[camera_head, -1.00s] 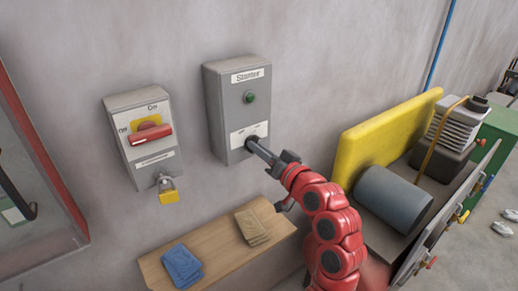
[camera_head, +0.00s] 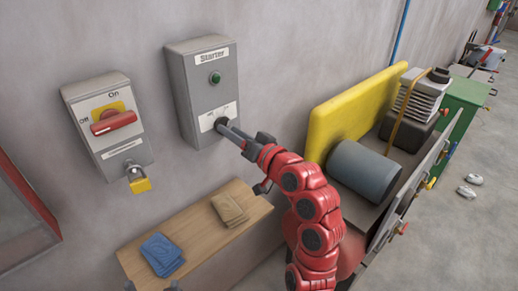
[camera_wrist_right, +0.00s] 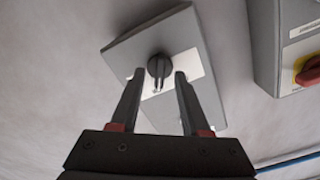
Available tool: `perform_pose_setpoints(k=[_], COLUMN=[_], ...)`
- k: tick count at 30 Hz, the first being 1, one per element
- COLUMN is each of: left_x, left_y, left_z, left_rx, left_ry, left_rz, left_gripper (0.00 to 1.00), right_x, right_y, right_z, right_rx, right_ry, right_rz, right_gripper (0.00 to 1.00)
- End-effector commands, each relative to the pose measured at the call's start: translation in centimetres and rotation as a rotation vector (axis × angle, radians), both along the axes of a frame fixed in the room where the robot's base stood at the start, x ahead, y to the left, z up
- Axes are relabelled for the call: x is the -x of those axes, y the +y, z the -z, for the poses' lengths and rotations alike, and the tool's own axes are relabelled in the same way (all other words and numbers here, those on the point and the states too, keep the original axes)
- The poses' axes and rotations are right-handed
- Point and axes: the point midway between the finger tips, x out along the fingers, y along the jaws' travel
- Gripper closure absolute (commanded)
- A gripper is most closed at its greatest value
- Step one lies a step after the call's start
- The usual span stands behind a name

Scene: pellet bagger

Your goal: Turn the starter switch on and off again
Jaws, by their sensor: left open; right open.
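The grey starter box (camera_head: 205,95) is on the wall, labelled "Starter", with a green round button or lamp (camera_head: 215,77). Its black rotary switch (camera_wrist_right: 159,67) is on a white label plate low on the front. In the right wrist view its ridge points roughly up and down the picture; I cannot read the label. My right gripper (camera_head: 226,129) is at the switch, its fingers (camera_wrist_right: 160,75) open, one on each side of the knob, with visible gaps. Of my left gripper (camera_head: 151,287) only dark fingertips show at the bottom edge, apart and empty, by the shelf's front.
A main switch box (camera_head: 107,120) with a red handle and yellow padlock (camera_head: 140,185) hangs to the left. A wooden shelf (camera_head: 195,240) below holds blue and tan cloths. A yellow panel (camera_head: 355,110) and grey cylinder (camera_head: 365,172) stand right of my right arm.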

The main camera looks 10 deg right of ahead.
Motion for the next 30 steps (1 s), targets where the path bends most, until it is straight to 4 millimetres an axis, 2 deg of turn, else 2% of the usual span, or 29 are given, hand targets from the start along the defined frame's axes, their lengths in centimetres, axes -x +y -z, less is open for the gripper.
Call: perform_pose_setpoints(k=[8,9,10,12,19,24,30], left_x=[0.0,0.0,0.0,0.0,0.0,0.0,0.0], left_y=[0.0,0.0,0.0,0.0,0.0,0.0,0.0], left_z=[1.6,1.3,-0.6,-2.4,-7.1,-9.2,-11.1], left_rx=[0.000,0.000,0.000,0.000,0.000,0.000,0.000], left_ry=[0.000,0.000,0.002,-0.001,0.000,0.000,0.000], left_rz=[0.000,0.000,0.000,0.000,0.000,0.000,0.000], left_gripper=[0.13,0.13,0.13,0.13,0.13,0.13,0.13], right_x=[5.4,6.1,6.1,6.4,8.2,10.5,12.2], right_y=[-4.2,-4.7,-4.7,-5.1,-6.1,-7.8,-9.0], right_z=[0.3,0.1,-0.8,-0.8,-0.9,-0.6,-0.2], right_rx=[-0.001,-0.002,0.003,0.008,0.003,-0.001,0.002], right_ry=[-0.003,-0.001,0.006,0.007,0.009,0.007,0.006], right_rz=[0.007,0.007,0.004,0.005,0.004,0.005,0.002], right_gripper=[0.54,0.54,0.54,0.54,0.54,0.54,0.54])
